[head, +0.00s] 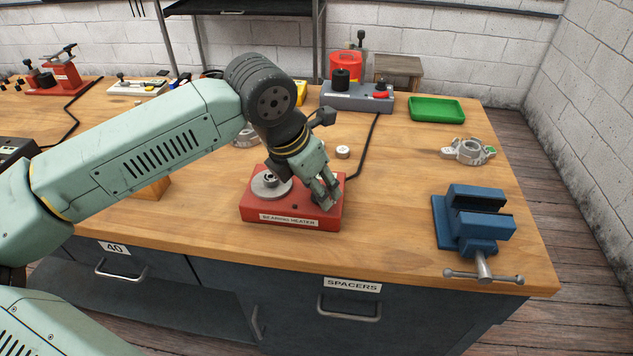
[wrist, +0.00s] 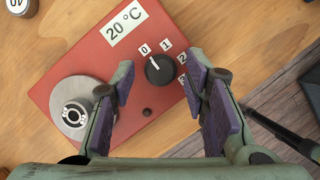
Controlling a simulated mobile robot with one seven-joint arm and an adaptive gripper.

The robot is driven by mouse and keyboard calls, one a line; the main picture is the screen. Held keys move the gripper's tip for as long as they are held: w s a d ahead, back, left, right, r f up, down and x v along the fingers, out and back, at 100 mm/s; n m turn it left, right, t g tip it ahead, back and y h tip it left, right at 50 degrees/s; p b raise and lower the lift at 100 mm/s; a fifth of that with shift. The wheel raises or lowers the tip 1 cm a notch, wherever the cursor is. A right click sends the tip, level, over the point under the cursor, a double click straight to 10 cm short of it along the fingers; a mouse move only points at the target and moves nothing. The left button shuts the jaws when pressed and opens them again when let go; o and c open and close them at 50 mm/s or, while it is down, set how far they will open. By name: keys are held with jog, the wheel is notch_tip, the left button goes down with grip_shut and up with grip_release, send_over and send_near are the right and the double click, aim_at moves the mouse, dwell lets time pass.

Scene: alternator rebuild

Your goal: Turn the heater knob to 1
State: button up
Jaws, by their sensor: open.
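The red bearing heater (head: 290,212) sits on the wooden bench and also shows in the wrist view (wrist: 95,50). Its round black knob (wrist: 159,70) has a white pointer line aimed up-left at the 0 label (wrist: 145,49). The 1 label (wrist: 165,44) is just to the right of it, with further labels partly hidden by a finger. A 20 °C display label is above. My gripper (head: 325,194) is open over the heater's right end. In the wrist view its purple-padded fingers (wrist: 160,78) are on either side of the knob; contact is not visible. The knob is hidden in the head view.
A metal plate (wrist: 68,95) with a bearing ring is on the heater's left side. A blue vise (head: 475,222), a metal housing (head: 468,150), a green tray (head: 436,108) and a grey device (head: 357,98) are on the bench. A cable runs behind the heater.

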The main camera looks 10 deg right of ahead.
jog(key=shift+c, duration=0.5)
grip_shut()
jog(key=shift+f+m+b, duration=0.1)
jog(key=shift+m+b, duration=0.3)
jog(key=shift+b, duration=0.1)
jog(key=shift+w+b, duration=0.1)
jog(key=shift+b, duration=0.25)
jog(key=m+g+b, duration=0.1)
jog(key=m+b, duration=0.1)
jog(key=shift+f+m+h, duration=0.1)
jog(key=shift+m+h, duration=0.3)
jog(key=m+g+b, duration=0.1)
jog(key=m+b, duration=0.1)
jog(key=m, duration=0.1)
jog(key=shift+w, duration=0.15)
jog(key=shift+w+r+m+g+b, duration=0.15)
jog(key=shift+m+g+b, duration=0.2)
jog(key=shift+m, duration=0.45)
jog(key=shift+s+r+m+g+b, duration=0.1)
jog(key=shift+m+g+b, duration=0.15)
jog(key=shift+m+g, duration=0.4)
jog(key=shift+m, duration=0.35)
